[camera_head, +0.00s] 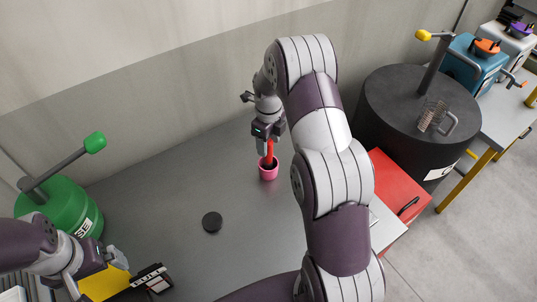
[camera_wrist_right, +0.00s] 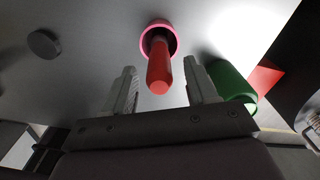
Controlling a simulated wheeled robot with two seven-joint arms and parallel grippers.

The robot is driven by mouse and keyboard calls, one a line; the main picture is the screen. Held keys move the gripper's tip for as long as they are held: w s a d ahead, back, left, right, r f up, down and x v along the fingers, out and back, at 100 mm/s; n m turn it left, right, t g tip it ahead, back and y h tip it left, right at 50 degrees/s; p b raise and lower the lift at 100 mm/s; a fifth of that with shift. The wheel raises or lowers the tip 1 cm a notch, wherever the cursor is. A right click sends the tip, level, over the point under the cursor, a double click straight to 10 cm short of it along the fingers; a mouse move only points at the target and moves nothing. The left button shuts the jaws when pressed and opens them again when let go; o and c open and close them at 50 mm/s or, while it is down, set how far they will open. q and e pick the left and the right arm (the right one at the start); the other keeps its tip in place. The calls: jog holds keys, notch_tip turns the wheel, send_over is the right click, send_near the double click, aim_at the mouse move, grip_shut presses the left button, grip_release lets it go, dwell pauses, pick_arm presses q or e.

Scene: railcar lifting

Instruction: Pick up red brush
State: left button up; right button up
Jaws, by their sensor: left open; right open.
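The red brush (camera_head: 270,152) stands upright in a pink cup (camera_head: 268,172) on the grey tabletop. In the right wrist view the red brush (camera_wrist_right: 159,75) points its rounded end toward the camera, with the pink cup (camera_wrist_right: 158,36) around its far end. My right gripper (camera_head: 267,143) is over the cup. Its two fingers, seen in the right wrist view (camera_wrist_right: 161,80), are open on either side of the brush, with a gap visible on both sides. My left gripper (camera_head: 118,262) is open at the lower left, far from the brush, beside a yellow-topped item (camera_head: 104,282).
A black disc (camera_head: 212,222) lies left of the cup. A green canister with a lever (camera_head: 68,205) stands at the left. A red box (camera_head: 400,185) and a black drum (camera_head: 408,105) are at the right. A green cylinder (camera_wrist_right: 230,82) shows in the wrist view.

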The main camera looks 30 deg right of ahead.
aim_at(268, 157)
notch_tip(268, 157, down, 2)
jog(key=shift+s, duration=0.1)
jog(key=shift+f, duration=0.25)
jog(key=shift+r, duration=0.1)
grip_shut()
pick_arm(q)
jog(key=shift+r, duration=0.45)
